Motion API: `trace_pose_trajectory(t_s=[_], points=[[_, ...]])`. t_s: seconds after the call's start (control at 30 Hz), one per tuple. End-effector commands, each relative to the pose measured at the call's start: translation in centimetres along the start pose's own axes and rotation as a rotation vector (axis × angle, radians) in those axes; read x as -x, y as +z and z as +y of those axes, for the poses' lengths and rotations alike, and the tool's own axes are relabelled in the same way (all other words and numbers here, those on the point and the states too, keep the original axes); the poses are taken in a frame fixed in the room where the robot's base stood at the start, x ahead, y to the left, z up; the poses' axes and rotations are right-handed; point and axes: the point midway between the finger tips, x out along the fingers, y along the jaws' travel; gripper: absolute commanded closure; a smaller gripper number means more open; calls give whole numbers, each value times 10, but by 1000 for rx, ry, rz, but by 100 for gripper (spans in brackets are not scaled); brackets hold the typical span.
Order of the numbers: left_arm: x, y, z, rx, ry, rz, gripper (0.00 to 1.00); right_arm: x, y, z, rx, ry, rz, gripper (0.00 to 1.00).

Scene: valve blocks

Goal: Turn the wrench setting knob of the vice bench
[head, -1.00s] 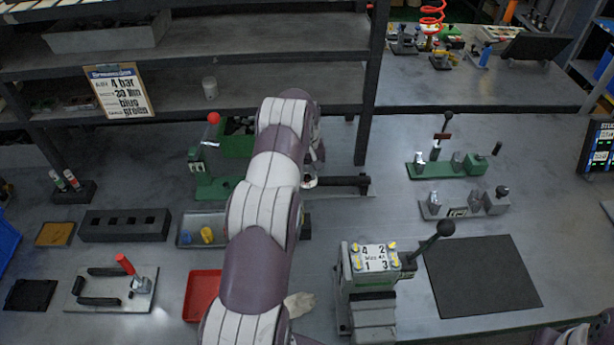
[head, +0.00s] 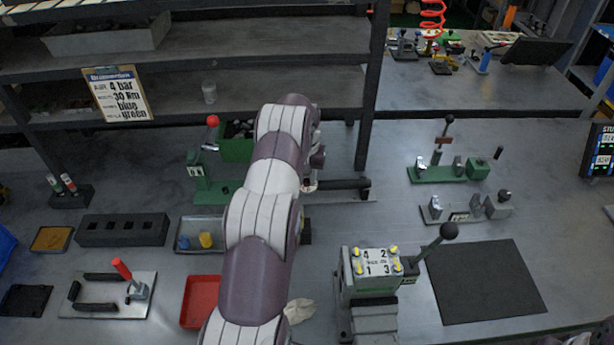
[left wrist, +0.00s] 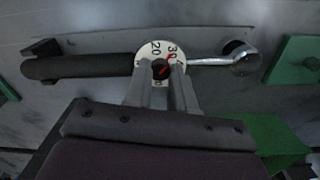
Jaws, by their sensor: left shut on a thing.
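The wrench setting knob (left wrist: 161,68) is a small dark knob with a red pointer, in the middle of a white dial (left wrist: 146,50) marked 20 and 30. The pointer is angled up and right, towards the 30. My left gripper (left wrist: 163,75) is shut on the knob; its two grey fingers hide the dial's lower part. The wrench's dark handle (left wrist: 80,67) lies left of the dial, its shiny shaft (left wrist: 212,62) to the right. In the head view my left gripper (head: 312,178) is partly hidden by my arm, near the dark handle (head: 347,184). My right gripper is out of sight.
A green stand with a red-knobbed lever (head: 212,121) is left of my arm. A grey block with a numbered plate (head: 376,261) and a black-knobbed lever (head: 449,231) stands at front right. A red tray (head: 200,302) lies front left.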

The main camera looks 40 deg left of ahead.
Motion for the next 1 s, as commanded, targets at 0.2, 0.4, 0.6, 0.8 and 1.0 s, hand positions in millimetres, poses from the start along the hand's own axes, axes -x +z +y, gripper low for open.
trace_pose_trajectory(t_s=[0.2, 0.4, 0.6, 0.8, 1.0], points=[[1, -1, 0, 1, 0, 3, 65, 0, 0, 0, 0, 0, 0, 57], [1, 0, 0, 1, 0, 1, 65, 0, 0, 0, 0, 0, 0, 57], [23, -1, 0, 1, 0, 6, 65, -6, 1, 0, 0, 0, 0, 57], [95, 0, 0, 1, 0, 2, 65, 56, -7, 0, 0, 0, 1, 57], [126, 0, 0, 1, 0, 1, 65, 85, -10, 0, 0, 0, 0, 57]])
